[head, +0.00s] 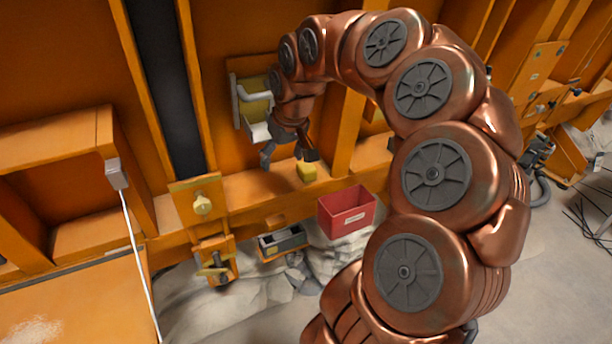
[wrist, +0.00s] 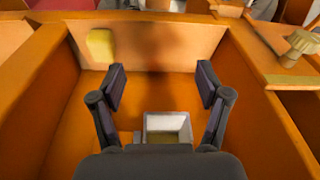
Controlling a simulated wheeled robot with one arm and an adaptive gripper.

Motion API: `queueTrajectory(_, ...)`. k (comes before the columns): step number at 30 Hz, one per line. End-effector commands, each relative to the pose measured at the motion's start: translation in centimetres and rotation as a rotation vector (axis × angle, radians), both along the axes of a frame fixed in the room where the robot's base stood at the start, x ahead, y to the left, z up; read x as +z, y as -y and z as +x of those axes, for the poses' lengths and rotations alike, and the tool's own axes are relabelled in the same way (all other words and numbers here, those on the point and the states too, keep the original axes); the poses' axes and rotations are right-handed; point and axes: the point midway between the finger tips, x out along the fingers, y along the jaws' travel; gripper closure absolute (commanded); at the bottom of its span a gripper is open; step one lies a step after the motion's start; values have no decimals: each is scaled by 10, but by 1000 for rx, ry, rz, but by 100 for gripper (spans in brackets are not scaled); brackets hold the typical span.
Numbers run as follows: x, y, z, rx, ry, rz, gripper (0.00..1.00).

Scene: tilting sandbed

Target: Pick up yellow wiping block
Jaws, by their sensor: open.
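The yellow wiping block (head: 307,172) rests on the orange ledge (head: 250,188), just below and right of my gripper (head: 288,158) in the head view. In the wrist view the block (wrist: 100,45) lies on the ledge at the upper left, beyond the left fingertip. My gripper (wrist: 160,78) is open, with nothing between its fingers. The block is outside the finger gap and appears apart from the fingers. A dark shadow falls on the ledge to the right of the block.
A small white open box (wrist: 167,150) shows between the finger bases; a white tray (head: 257,131) is on the panel behind my gripper. A red bin (head: 346,211) and a grey-and-orange box (head: 282,241) stand below the ledge. A yellow knob (head: 202,204) protrudes at left.

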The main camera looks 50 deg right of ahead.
Motion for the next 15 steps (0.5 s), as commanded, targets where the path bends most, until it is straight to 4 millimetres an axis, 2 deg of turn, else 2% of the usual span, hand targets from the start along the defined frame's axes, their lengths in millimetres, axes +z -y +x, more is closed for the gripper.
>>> queueTrajectory(1,-5,27,3,-44,16,-3,24)
queueTrajectory(3,-8,58,3,-91,36,-11,24)
queueTrajectory(6,-12,88,1,-137,50,-19,24)
queueTrajectory(9,-15,102,-1,-158,55,-26,24)
queueTrajectory(15,-28,107,5,-162,57,-28,24)
